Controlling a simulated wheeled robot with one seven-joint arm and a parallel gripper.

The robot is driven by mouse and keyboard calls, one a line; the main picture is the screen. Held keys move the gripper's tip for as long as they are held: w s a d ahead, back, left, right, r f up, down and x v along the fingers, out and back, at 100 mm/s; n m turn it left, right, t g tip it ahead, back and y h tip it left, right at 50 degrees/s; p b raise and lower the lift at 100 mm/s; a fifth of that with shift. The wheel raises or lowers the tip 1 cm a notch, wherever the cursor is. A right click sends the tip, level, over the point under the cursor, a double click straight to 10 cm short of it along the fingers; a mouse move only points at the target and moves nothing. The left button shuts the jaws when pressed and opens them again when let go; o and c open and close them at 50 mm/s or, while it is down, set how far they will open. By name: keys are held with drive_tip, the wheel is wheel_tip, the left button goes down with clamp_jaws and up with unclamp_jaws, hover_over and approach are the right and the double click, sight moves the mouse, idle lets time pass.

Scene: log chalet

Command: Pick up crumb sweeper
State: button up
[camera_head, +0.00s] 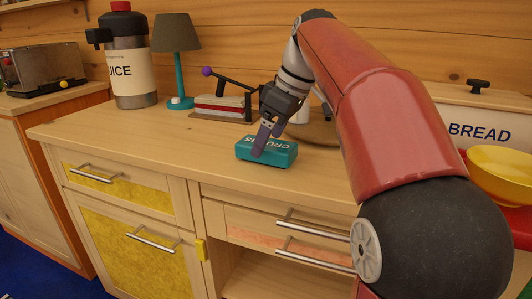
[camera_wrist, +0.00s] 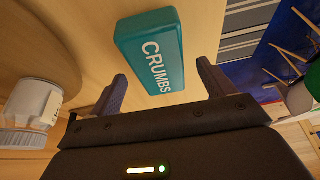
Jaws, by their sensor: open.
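The crumb sweeper (camera_head: 284,154) is a teal box with white "CRUMBS" lettering on top. It lies flat on the wooden counter near the front edge. In the wrist view the crumb sweeper (camera_wrist: 150,50) sits ahead of the fingers, roughly between their lines. My gripper (camera_head: 264,143) is open and points down over the box, covering part of its lettering in the head view. In the wrist view my gripper (camera_wrist: 162,82) shows its two fingers spread apart and nothing between them. I cannot tell whether a finger touches the box.
A lamp (camera_head: 178,60), a juice dispenser (camera_head: 130,75) and a device with a purple-knobbed lever (camera_head: 220,105) stand behind to the left. A bread box (camera_head: 485,125) and a yellow bowl (camera_head: 500,172) are at the right. The counter (camera_head: 130,130) left of the sweeper is clear.

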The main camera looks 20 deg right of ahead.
drive_tip(key=shift+x, duration=1.25)
drive_tip(key=c, duration=1.1)
drive_tip(key=shift+c, duration=0.2)
drive_tip(key=shift+r, duration=0.1)
wheel_tip(320, 180, up, 8)
drive_tip(key=shift+r+p, duration=0.1)
drive_tip(key=shift+p, duration=0.9)
drive_tip(key=shift+r, duration=0.85)
